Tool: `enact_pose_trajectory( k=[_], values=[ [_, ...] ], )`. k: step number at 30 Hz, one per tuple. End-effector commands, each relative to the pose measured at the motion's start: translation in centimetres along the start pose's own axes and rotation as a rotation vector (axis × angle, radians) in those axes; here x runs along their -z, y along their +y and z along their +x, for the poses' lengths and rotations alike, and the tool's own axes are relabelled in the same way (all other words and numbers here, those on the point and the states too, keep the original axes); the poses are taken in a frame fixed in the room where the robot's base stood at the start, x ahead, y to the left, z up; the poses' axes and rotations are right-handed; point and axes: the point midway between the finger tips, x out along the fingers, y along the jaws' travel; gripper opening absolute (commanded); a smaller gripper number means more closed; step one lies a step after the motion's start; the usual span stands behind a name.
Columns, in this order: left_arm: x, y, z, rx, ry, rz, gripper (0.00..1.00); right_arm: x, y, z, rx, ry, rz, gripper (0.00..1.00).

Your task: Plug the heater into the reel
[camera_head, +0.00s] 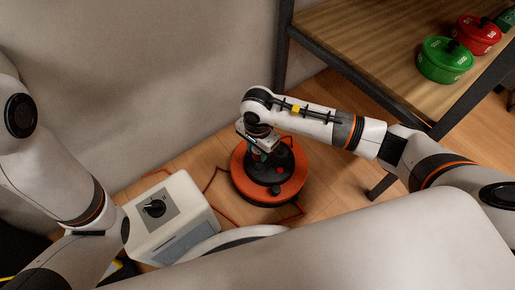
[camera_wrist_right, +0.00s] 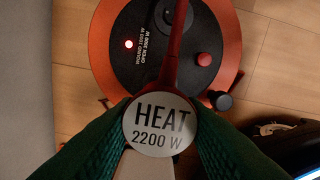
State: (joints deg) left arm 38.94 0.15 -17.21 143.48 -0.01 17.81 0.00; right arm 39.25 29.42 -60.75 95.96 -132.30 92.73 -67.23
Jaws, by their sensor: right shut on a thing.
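The heater (camera_head: 185,228) is a white box with a black knob, on the floor left of the reel in the head view. The cable reel (camera_head: 240,185) is an orange disc with a black centre; its rim also shows in the right wrist view (camera_wrist_right: 103,50). My right gripper (camera_head: 262,148) is over the reel. In the right wrist view its green ribbed pads are shut on a plug (camera_wrist_right: 160,126) with a round grey label reading "HEAT 2200 W". A red stem or cable runs up from the plug. Whether it touches a socket is hidden. My left gripper is not visible.
Orange cable lies on the floor around the reel. A wooden shelf (camera_head: 380,40) with green and red pots stands at upper right; a wall is behind.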

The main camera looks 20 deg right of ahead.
Motion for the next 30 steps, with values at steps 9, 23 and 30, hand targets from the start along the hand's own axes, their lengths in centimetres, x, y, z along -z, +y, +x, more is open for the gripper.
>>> enact_pose_trajectory(
  k=[9, 23, 30],
  values=[
    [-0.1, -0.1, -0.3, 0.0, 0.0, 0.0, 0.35, 0.0, 0.0, 0.4, 0.0, 0.0, -0.001, 0.12],
    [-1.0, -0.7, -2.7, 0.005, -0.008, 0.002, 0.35, 0.0, 0.0, 4.2, 0.0, 0.0, -0.001, 0.12],
    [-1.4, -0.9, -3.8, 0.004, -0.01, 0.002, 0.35, 0.0, 0.0, 5.8, -0.001, 0.0, -0.002, 0.12]
  ],
)
